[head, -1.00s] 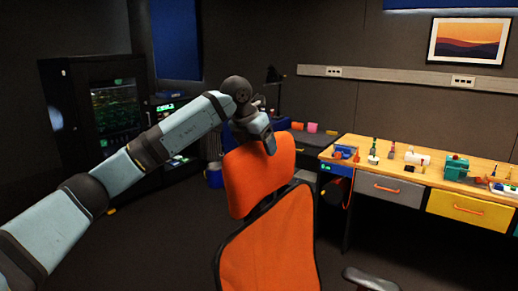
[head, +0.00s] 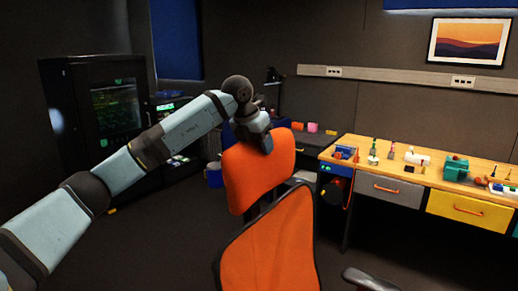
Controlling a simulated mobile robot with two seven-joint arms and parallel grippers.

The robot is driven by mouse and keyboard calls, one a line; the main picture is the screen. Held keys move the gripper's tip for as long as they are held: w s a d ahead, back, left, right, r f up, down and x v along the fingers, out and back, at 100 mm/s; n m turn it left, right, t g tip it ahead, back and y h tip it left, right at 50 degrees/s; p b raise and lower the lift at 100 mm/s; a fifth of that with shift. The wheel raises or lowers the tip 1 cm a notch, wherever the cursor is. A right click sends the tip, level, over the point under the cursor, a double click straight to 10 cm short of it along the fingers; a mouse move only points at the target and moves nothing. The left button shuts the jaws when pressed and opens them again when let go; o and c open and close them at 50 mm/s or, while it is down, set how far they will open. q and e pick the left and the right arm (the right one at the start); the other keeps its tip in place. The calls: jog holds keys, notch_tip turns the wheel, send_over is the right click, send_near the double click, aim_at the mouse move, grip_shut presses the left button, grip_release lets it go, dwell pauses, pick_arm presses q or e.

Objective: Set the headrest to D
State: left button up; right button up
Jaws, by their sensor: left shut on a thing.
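The orange headrest (head: 258,174) stands above the orange backrest (head: 272,245) of an office chair, joined to it by a dark support (head: 262,205). My left gripper (head: 265,145) is at the top edge of the headrest, shut on it, with the fingertips partly hidden. No letter marks can be made out on the headrest or its support. My right gripper is not in view.
A wooden workbench (head: 400,170) with tools and drawers stands to the right. A dark cabinet with a screen (head: 115,108) stands at the left. A chair armrest (head: 370,280) shows at the bottom. The floor between chair and bench is clear.

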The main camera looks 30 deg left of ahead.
pick_arm(q)
jog(key=r+p, duration=0.1)
jog(key=r, duration=0.1)
jog(key=r+p, duration=0.1)
jog(key=r, duration=0.2)
jog(key=a+r+p, duration=0.1)
jog(key=r, duration=0.2)
jog(key=shift+w, duration=0.1)
jog(key=o, duration=1.3)
